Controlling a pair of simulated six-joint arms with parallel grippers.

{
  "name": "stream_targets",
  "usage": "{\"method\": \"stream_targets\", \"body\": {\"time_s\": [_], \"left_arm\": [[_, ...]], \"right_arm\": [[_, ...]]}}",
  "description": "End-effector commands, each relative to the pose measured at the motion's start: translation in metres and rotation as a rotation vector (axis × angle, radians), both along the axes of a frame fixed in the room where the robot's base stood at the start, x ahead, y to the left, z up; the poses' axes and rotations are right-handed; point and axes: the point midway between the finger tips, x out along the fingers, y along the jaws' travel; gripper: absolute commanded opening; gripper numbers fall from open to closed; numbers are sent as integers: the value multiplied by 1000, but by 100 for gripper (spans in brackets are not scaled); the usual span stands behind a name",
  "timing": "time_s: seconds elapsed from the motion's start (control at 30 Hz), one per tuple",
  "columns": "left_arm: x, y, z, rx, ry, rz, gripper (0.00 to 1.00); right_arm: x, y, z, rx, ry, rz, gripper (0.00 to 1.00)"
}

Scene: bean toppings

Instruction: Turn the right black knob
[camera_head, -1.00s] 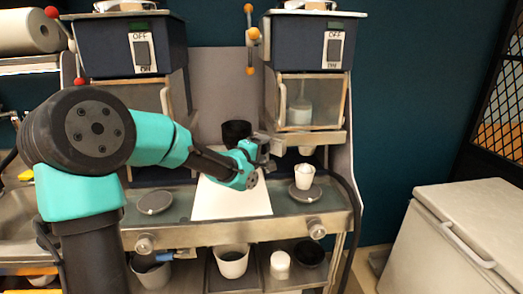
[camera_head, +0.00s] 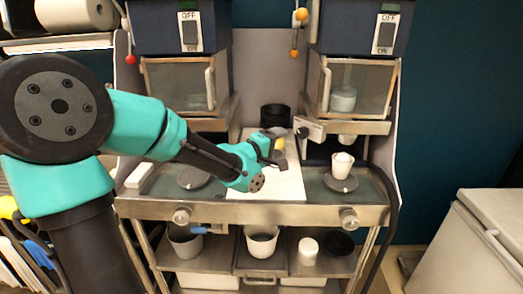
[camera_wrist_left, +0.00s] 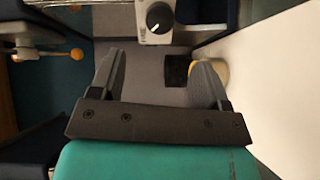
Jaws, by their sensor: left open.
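The black knob (camera_head: 302,132) sits on a light plate under the right dispenser in the head view. In the left wrist view the black knob (camera_wrist_left: 158,17) has a white pointer mark and lies ahead of the fingers, near the top edge. My left gripper (camera_head: 279,148) is open and empty, just left of the knob in the head view. In the left wrist view, my left gripper (camera_wrist_left: 164,80) has its two fingers wide apart, with the knob between their lines but apart from them. My right gripper is not in view.
A white cup (camera_head: 342,163) stands on a round dark plate below the right dispenser. A black cup (camera_head: 275,115) stands behind my gripper. A white sheet (camera_head: 283,185) covers the middle counter. Two metal knobs (camera_head: 348,218) (camera_head: 182,216) are on the front edge.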

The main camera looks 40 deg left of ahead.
Motion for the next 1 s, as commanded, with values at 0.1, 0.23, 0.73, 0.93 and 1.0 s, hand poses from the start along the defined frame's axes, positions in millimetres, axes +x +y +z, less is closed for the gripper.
{"method": "stream_targets", "body": {"time_s": [0.1,0.23,0.73,0.93,1.0], "left_arm": [[-22,4,2,0,-2,4,70],[-42,6,2,0,1,3,70],[-64,8,3,-1,0,0,70],[-64,8,3,0,0,0,70],[-63,8,3,1,0,-1,70]], "right_arm": [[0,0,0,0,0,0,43],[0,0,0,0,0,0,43],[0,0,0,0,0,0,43],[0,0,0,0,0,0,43],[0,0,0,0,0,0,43]]}}
